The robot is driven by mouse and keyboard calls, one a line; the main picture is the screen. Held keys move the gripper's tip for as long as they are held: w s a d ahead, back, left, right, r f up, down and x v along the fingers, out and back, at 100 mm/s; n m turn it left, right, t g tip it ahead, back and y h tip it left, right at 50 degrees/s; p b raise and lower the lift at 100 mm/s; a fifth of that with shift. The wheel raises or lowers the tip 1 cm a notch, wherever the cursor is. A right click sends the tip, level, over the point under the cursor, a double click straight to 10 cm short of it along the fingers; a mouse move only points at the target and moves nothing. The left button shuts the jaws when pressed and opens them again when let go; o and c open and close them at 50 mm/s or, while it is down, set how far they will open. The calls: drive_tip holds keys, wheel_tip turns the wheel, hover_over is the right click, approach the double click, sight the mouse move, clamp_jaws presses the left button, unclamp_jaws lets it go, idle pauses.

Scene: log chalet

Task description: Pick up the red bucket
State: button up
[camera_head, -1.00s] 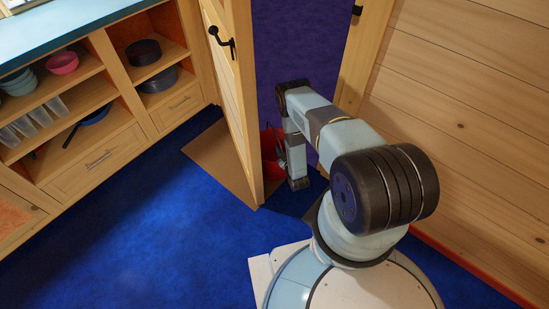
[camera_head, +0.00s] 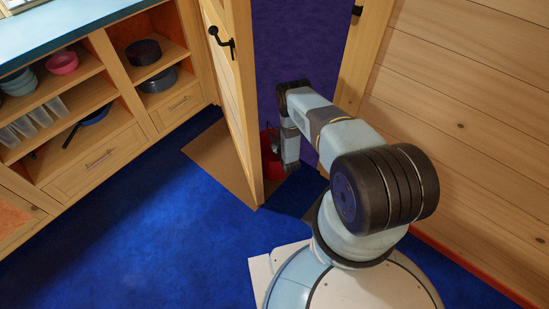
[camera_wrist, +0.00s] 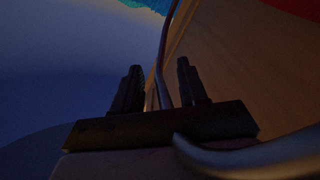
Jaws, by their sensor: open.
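The red bucket (camera_head: 269,160) is on the floor in the doorway, partly hidden by the open door's edge and by my arm. My gripper (camera_wrist: 160,68) is at the bucket, with its two dark fingers apart in the wrist view. A thin metal rod, apparently the bucket's handle (camera_wrist: 161,60), runs up between the fingers. A pale curved bar crosses the lower right of that view, close to the camera. Red (camera_wrist: 298,6) shows at the top right corner, probably the bucket. In the head view the fingers are hard to make out.
The wooden door (camera_head: 240,100) stands open just left of my arm. A wooden wall (camera_head: 470,110) is on the right. A shelf cabinet (camera_head: 100,150) with bowls and pans stands at the left. The blue floor (camera_head: 150,230) in front of it is clear.

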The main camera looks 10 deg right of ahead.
drive_tip(key=shift+w+a, duration=0.15)
drive_tip(key=shift+w, duration=1.3)
clamp_jaws()
idle(0.3)
